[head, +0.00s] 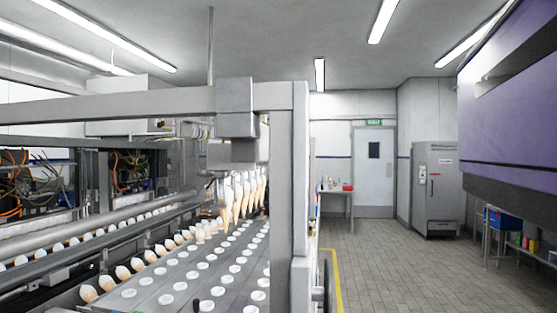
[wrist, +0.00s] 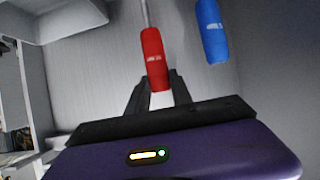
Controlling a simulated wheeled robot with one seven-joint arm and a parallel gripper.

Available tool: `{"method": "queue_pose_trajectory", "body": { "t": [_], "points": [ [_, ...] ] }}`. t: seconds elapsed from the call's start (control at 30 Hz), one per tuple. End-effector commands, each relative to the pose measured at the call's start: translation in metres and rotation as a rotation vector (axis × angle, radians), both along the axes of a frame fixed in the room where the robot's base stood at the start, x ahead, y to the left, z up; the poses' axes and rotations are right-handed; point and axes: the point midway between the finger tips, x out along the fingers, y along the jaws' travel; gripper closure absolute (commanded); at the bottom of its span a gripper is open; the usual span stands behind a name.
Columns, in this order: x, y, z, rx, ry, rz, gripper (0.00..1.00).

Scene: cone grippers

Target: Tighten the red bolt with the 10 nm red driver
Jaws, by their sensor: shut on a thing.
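The red driver (wrist: 155,58) shows in the wrist view, its handle pointing up the picture with a thin pale shaft above it. My gripper (wrist: 158,84) is shut on the lower end of the red handle, with a dark finger on each side. A blue driver (wrist: 211,32) is to the right of the red one, apart from it. The printing on the handles is too small to read. I cannot make out the red bolt in either view. Neither the drivers nor my gripper shows in the head view.
In the head view a cone conveyor (head: 175,275) with rows of white-topped cones fills the left, behind a grey frame post (head: 300,190). The tiled floor (head: 400,265) is open on the right. A grey cabinet (head: 437,190) and a door (head: 374,175) stand at the back.

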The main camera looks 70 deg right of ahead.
Motion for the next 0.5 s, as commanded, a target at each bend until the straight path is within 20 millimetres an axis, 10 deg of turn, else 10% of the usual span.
{"method": "queue_pose_trajectory", "body": {
  "t": [0.5],
  "points": [
    [0.001, 0.0, 0.031, 0.001, -0.002, 0.0, 1.0]
  ]
}}
